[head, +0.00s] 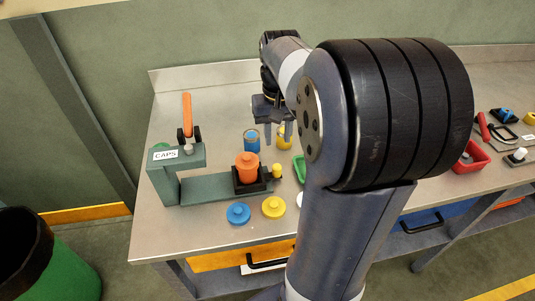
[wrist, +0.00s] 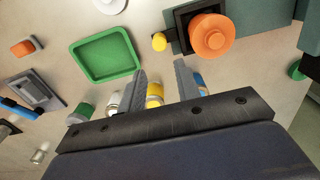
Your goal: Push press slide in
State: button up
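The green press (head: 163,180), labelled CAPS, stands at the left of the bench with its orange lever (head: 187,112) upright. Its slide, a black holder (head: 240,188), sits at the right end of the green base, out from under the press head. An orange container with an orange cap (head: 247,161) stands in the holder; it also shows in the wrist view (wrist: 211,36). A yellow knob (head: 276,170) is on the slide's right side, also in the wrist view (wrist: 159,41). My gripper (head: 276,138) is open and empty, behind and above the knob, apart from it.
A blue jar (head: 251,142) and a yellow jar (head: 284,138) stand near my gripper. A blue cap (head: 238,214) and a yellow cap (head: 273,207) lie in front of the press. A green tray (wrist: 106,55) lies right of the slide. A red bin (head: 471,160) is further right.

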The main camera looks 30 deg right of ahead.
aim_at(277, 166)
notch_tip(277, 166, down, 10)
jog(key=shift+s+f, duration=0.1)
jog(key=shift+s, duration=0.05)
jog(key=shift+c, duration=0.2)
grip_shut()
dwell(0.5)
